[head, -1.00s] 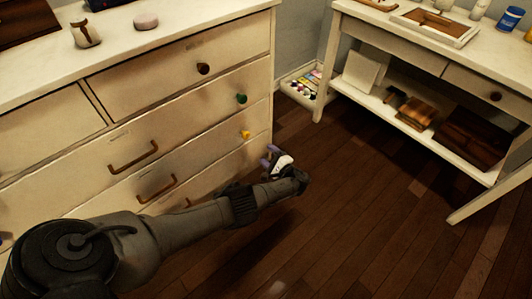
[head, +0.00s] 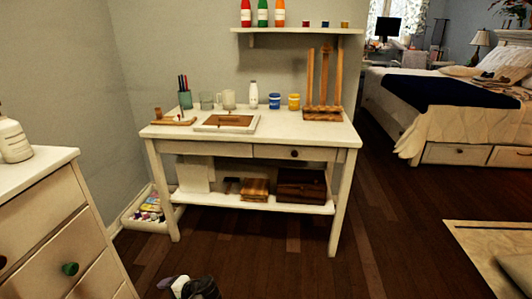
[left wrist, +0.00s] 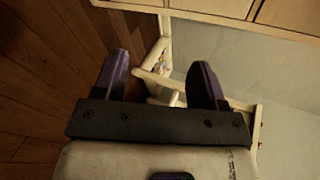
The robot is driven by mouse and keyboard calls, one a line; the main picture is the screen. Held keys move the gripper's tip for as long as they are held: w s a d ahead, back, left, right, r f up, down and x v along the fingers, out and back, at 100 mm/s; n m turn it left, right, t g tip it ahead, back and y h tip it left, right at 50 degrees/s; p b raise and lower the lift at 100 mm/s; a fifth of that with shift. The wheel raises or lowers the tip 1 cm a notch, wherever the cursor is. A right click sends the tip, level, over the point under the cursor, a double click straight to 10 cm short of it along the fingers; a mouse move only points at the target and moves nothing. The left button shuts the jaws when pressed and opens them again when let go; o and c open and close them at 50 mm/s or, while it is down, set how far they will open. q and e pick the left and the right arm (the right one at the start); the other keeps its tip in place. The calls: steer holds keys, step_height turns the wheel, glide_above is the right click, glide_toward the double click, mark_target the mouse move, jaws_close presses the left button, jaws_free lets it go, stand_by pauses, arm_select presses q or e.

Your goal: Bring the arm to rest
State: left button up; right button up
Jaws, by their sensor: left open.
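My left gripper (left wrist: 160,85) shows in the left wrist view with its two purple fingers spread apart and nothing between them. In the head view, part of my left gripper and wrist (head: 188,287) shows at the bottom edge, low over the dark floor and just right of the white dresser. The rest of my left arm is out of the head view. My right gripper is in neither view.
A white dresser (head: 45,235) stands at the left. A white table (head: 300,150) with jars and a framed tray stands ahead. A floor tray (head: 135,222) sits beside it. A bed (head: 450,130) is at the right. Wooden floor (head: 385,255) is open at the right.

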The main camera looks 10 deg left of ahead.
arm_select(q)
steer(key=w+d+r+t+h+p, duration=0.35)
steer(key=d+r+t+h, duration=0.2)
steer(key=d+r, duration=0.8)
steer(key=s+d+r+t+h+p, duration=0.2)
steer(key=s+d+r+h+p, duration=0.4)
steer(key=s+r, duration=0.5)
steer(key=s+r+n+h+p, duration=0.1)
steer(key=s+r+p, duration=0.45)
steer(key=s, duration=0.25)
steer(key=s+r+h+p, duration=0.1)
steer(key=s+r+p, duration=0.45)
steer(key=s, duration=0.25)
steer(key=s+a+f+g+p, duration=0.2)
steer(key=s+g+p, duration=0.3)
steer(key=s+p, duration=0.95)
step_height(320, 180, up, 37)
steer(key=s+p, duration=0.1)
steer(key=p, duration=3.2)
steer(key=shift+s+d+n+p, duration=0.2)
steer(key=shift+s+n+p, duration=0.2)
